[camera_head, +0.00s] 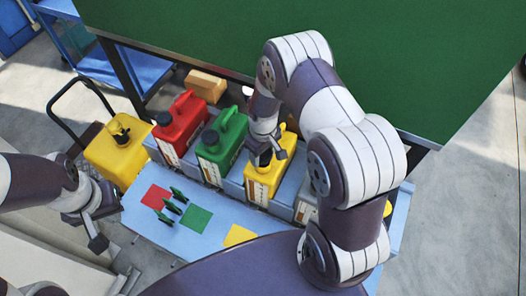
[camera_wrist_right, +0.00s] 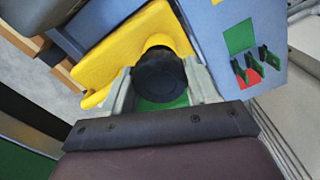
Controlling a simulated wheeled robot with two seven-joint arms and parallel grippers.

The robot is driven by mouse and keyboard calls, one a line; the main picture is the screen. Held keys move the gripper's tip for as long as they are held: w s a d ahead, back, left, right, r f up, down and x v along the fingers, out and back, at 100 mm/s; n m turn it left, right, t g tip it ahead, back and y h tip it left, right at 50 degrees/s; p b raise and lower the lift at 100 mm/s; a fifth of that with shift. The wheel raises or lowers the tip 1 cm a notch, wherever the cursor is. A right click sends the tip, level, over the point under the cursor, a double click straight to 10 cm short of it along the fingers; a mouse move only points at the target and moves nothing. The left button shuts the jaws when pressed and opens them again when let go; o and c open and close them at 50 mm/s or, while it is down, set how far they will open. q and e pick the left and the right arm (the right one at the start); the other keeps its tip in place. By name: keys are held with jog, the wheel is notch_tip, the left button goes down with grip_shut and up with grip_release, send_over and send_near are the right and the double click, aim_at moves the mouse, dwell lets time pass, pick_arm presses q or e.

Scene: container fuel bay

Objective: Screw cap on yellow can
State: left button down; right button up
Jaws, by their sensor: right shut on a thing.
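The can's yellow body (camera_wrist_right: 125,55) shows beyond. My left gripper (camera_head: 88,226) is empty and open at the left, away from the cans.
A red can (camera_head: 180,128) and a green can (camera_head: 221,145) stand left of the yellow can. Another yellow can (camera_head: 117,157) with a black top is further left. The blue bench (camera_head: 150,222) carries coloured squares and several small dark green pieces.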

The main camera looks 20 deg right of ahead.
jog(key=shift+f+b, duration=0.55)
jog(key=shift+f, duration=0.6)
dwell(0.6)
